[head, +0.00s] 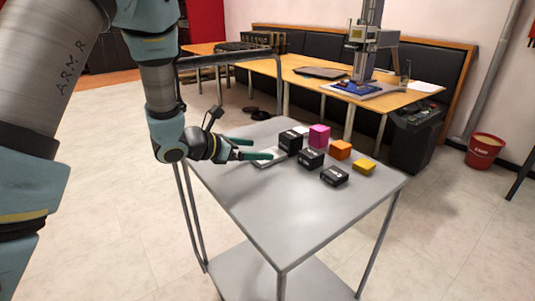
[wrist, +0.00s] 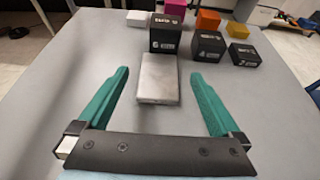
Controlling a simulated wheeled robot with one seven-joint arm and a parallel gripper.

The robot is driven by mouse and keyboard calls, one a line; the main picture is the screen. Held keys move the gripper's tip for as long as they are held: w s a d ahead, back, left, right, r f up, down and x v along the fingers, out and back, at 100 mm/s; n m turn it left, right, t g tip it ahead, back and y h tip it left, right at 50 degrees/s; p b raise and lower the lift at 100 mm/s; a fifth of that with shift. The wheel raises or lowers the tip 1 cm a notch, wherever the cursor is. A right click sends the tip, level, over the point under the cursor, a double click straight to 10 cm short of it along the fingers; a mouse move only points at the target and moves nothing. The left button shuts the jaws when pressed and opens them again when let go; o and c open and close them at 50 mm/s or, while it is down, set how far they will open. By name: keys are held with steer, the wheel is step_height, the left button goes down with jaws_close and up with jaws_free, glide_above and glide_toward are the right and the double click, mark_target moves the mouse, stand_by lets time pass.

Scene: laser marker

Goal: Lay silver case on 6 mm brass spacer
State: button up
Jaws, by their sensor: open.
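The silver case (wrist: 158,80) lies flat on the grey cart top, in front of a black box; in the head view the case (head: 271,158) is partly hidden by my gripper. My gripper (head: 254,148) is open, low over the left part of the cart. In the wrist view its green fingers (wrist: 158,88) reach forward on the left and right of the case, with gaps on both sides. Nothing is held. I cannot make out a brass spacer for certain in either view.
Black boxes (head: 311,159), a magenta block (head: 319,135), an orange block (head: 341,149) and a yellow block (head: 364,166) stand beyond the case. The cart's (head: 283,222) front is clear. A laser machine (head: 375,38) with a blue plate (head: 357,88) stands on the wooden desk behind.

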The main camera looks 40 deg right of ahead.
steer(key=v, duration=0.5)
steer(key=shift+a+r+b, duration=0.1)
steer(key=shift+a+b, duration=0.15)
steer(key=shift+b, duration=0.1)
steer(key=shift+a, duration=0.1)
steer(key=a+m+t+y, duration=0.1)
steer(key=a+m+y, duration=0.5)
steer(key=a, duration=1.4)
steer(key=w+a+f+m+t+y, duration=0.1)
steer(key=a+m+y, duration=0.6)
steer(key=a+m, duration=0.5)
steer(key=a, duration=0.8)
steer(key=shift+a+f+m, duration=0.2)
steer(key=shift+a+m, duration=0.05)
steer(key=shift+m, duration=0.05)
